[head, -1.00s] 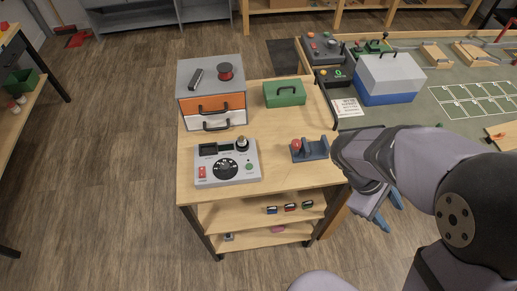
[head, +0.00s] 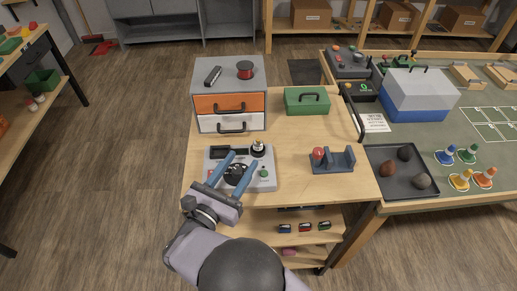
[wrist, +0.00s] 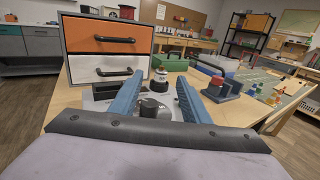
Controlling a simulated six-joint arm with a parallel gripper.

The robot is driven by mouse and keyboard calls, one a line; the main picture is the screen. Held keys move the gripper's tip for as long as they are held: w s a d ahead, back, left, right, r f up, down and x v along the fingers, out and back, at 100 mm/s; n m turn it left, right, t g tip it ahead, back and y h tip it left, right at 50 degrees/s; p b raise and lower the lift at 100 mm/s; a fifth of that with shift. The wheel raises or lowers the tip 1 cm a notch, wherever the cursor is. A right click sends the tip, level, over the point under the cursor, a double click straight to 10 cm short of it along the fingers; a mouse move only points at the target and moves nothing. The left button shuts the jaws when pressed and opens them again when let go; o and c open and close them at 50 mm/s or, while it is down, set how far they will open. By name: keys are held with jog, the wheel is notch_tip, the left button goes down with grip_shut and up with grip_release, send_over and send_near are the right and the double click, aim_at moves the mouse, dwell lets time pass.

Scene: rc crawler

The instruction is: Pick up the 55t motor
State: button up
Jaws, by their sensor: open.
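Several small dark motor-like pieces lie on the upper shelf under the wooden cart top: one with a blue mark (head: 285,228), one with a red mark (head: 305,227) and one with a green mark (head: 324,225). I cannot read any label, so I cannot tell which is the 55t motor. My gripper (head: 242,157) is open and empty, above the grey control box with a dial. In the wrist view my gripper (wrist: 160,78) has its two blue fingers apart, with nothing between them but the box's knobs beyond. The shelf pieces do not show there.
The grey control box (head: 262,182) is on the cart top (head: 290,135). Behind it stand a drawer unit (head: 230,104) and a green case (head: 307,102). A blue-grey stand (head: 333,163) with a red knob is at right. A pink thing (head: 289,252) lies on the lower shelf.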

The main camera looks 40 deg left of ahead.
aim_at(257, 141)
jog(key=shift+d+p+x, duration=0.1)
jog(key=shift+p+x, duration=0.6)
jog(key=shift+x, duration=0.95)
jog(key=shift+d+p+x, duration=0.15)
jog(key=shift+p+x, duration=0.5)
jog(key=shift+x, duration=1)
jog(key=shift+w+a, duration=0.15)
jog(key=shift+w, duration=0.35)
grip_shut()
